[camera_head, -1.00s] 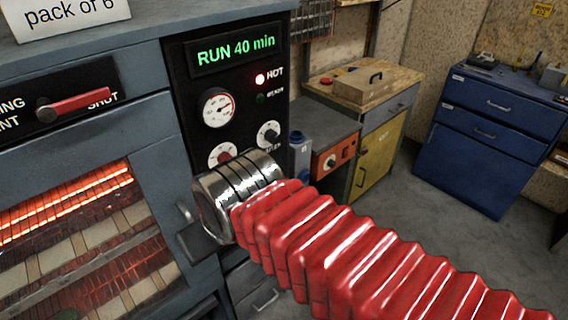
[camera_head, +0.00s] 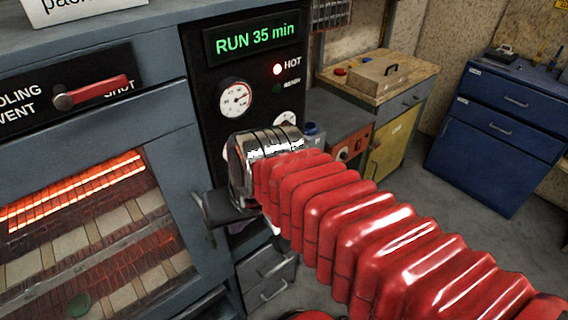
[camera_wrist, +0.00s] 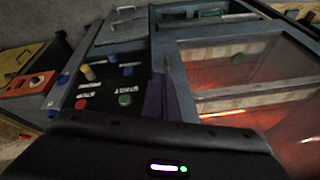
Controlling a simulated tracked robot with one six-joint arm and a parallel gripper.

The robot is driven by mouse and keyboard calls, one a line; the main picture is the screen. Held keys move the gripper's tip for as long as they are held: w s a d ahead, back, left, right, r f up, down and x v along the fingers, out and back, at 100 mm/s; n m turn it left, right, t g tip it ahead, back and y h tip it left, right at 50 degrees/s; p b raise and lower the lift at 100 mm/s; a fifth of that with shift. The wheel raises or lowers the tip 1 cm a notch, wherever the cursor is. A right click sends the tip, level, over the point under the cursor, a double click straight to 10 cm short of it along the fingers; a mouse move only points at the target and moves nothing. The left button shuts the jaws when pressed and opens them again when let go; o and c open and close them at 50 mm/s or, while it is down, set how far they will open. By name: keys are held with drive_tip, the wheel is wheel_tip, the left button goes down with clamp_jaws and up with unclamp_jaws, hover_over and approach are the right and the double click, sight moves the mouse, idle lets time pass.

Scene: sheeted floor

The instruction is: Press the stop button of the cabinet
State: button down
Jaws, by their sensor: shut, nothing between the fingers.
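The cabinet is a grey oven cabinet with a black control panel (camera_head: 200,40) and a lit display reading RUN 35 min. In the wrist view its lower panel (camera_wrist: 105,82) shows small buttons. A red button (camera_wrist: 81,102) and a green button (camera_wrist: 124,99) sit there under white labels too small to read; I cannot confirm which is the stop button. My gripper (camera_wrist: 161,80) shows as dark purple fingers, shut and empty, beside the panel and apart from the red button. In the head view my arm hides the lower panel and most of the gripper.
A glowing oven window (camera_head: 85,225) and a red-handled lever (camera_head: 95,92) are on the cabinet's left part. An orange box (camera_head: 352,146) stands to the right. A wooden-topped bench (camera_head: 400,68) and blue drawers (camera_head: 495,130) stand farther right. Grey floor lies between.

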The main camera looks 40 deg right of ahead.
drive_tip(key=w+d+f+m+t+y, duration=0.1)
drive_tip(key=d+f+m, duration=0.2)
drive_tip(key=d+m, duration=0.5)
drive_tip(key=w+d+f+m+t, duration=0.1)
drive_tip(key=d+f+m, duration=0.2)
drive_tip(key=d+m, duration=0.6)
drive_tip(key=w+d+f+m+t+y, duration=0.1)
drive_tip(key=d+f+m+t, duration=0.1)
drive_tip(key=d+m, duration=0.6)
drive_tip(key=shift+w+d+f+y, duration=0.15)
drive_tip(key=shift+d+f+y, duration=0.15)
drive_tip(key=shift+d+f, duration=0.55)
drive_tip(key=w, duration=0.8)
drive_tip(key=shift+w+a, duration=0.2)
drive_tip(key=shift+w, duration=0.2)
drive_tip(key=shift+w, duration=0.15)
drive_tip(key=shift+w, duration=0.25)
